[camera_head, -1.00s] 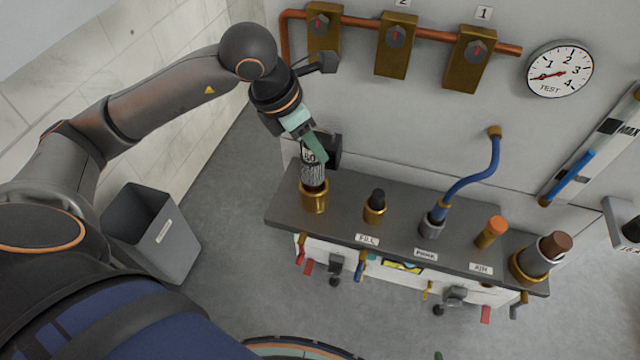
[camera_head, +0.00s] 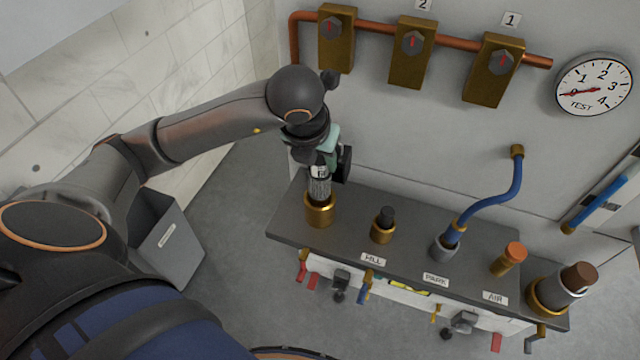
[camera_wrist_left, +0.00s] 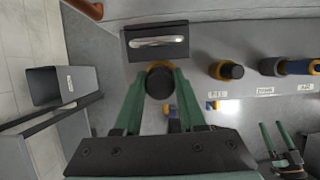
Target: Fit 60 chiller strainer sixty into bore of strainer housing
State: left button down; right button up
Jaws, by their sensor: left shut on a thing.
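The strainer (camera_head: 319,188), a grey mesh cylinder with a pale label band near its top, stands roughly upright at the left end of the bench. Its lower end meets the mouth of the brass strainer housing (camera_head: 320,212); how deep it sits inside is hidden. My left gripper (camera_head: 322,162) is shut on the strainer's upper part. In the left wrist view, the green fingers (camera_wrist_left: 156,88) flank its dark round top (camera_wrist_left: 160,82), with the brass rim showing behind. My right gripper (camera_wrist_left: 277,137) shows at the lower right of that view, fingers apart and empty.
The bench (camera_head: 405,238) also carries a dark-capped fitting (camera_head: 384,224), a blue hose (camera_head: 490,205), an orange-capped fitting (camera_head: 510,257) and a brown-capped holder (camera_head: 562,287). A grey bin (camera_head: 170,245) stands on the floor at left. Brass valves (camera_head: 411,52) line the wall.

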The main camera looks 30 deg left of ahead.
aim_at(320, 185)
pick_arm(q)
notch_tip(320, 185, down, 8)
jog(key=b, duration=0.4)
jog(key=shift+r, duration=0.25)
jog(key=shift+f, duration=0.25)
jog(key=shift+r, duration=0.15)
jog(key=c, duration=0.7)
grip_release()
jog(key=shift+o, duration=1.1)
pick_arm(e)
jog(key=f, duration=0.2)
jog(key=a+f, duration=0.1)
jog(key=f, duration=0.1)
jog(key=shift+w, duration=0.4)
pick_arm(q)
jog(key=shift+r, duration=0.15)
jog(key=p+v, duration=0.2)
jog(key=v, duration=0.8)
jog(key=shift+r, duration=0.35)
jog(key=shift+s+r, duration=0.4)
jog(key=shift+r, duration=0.05)
pick_arm(e)
jog(key=shift+s+d+r, duration=0.4)
jog(key=shift+d+r, duration=0.1)
jog(key=shift+r, duration=0.15)
